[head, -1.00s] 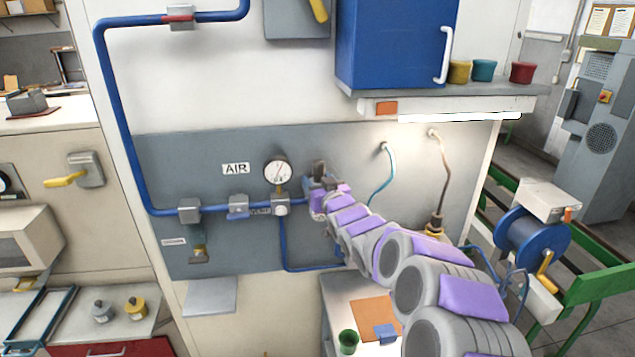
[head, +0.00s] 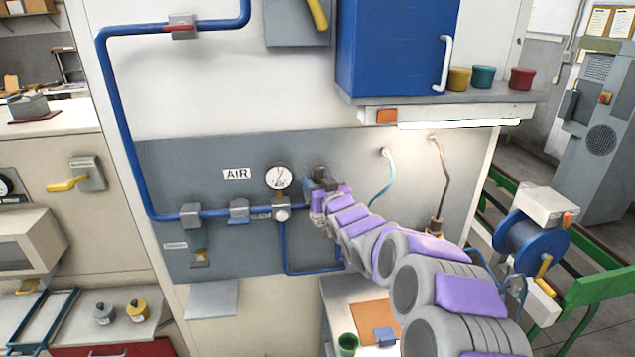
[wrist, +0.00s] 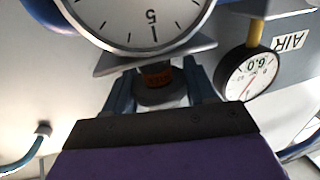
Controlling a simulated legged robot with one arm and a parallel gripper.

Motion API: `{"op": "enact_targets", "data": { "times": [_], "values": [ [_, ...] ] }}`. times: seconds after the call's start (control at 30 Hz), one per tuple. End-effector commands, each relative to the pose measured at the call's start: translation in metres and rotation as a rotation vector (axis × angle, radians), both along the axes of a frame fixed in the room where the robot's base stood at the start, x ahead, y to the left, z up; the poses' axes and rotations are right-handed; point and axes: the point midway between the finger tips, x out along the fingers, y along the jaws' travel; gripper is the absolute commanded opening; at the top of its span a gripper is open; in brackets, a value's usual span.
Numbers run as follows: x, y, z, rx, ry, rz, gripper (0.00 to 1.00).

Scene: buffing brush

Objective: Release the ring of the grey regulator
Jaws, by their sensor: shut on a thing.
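In the wrist view, my gripper (wrist: 160,82) has its two blue-grey fingers on either side of a round dark grey ring (wrist: 160,97). The fingers are shut on it. An orange-brown band (wrist: 157,76) shows just above the ring. Above this is the grey regulator's body (wrist: 115,66), with a large white dial (wrist: 140,20) over it, partly out of frame. In the head view, my gripper (head: 320,180) is at the wall panel, just right of the small gauge on the blue pipe. My gripper and arm hide the ring there.
A small round gauge (head: 279,177) stands on the blue pipe (head: 160,213) close left of my gripper; it also shows in the wrist view (wrist: 249,73). A blue cabinet (head: 390,45) and a shelf (head: 450,101) overhang above. A hose (head: 385,175) hangs at the right.

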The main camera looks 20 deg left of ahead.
Motion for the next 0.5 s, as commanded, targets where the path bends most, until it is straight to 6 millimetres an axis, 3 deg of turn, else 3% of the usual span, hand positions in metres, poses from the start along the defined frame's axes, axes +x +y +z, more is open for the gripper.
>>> {"op": "enact_targets", "data": {
  "times": [0.03, 0.2, 0.23, 0.5],
  "values": [
    [0.0004, -0.0004, 0.0085, 0.01, -0.012, -0.001, 0.02],
    [0.0001, -0.0006, 0.0105, 0.014, -0.016, -0.001, 0.01],
    [0.0, -0.0005, 0.0109, 0.014, -0.017, -0.001, 0.59],
    [-0.0018, 0.0009, 0.0144, 0.017, -0.021, 0.0, 0.82]
  ]
}}
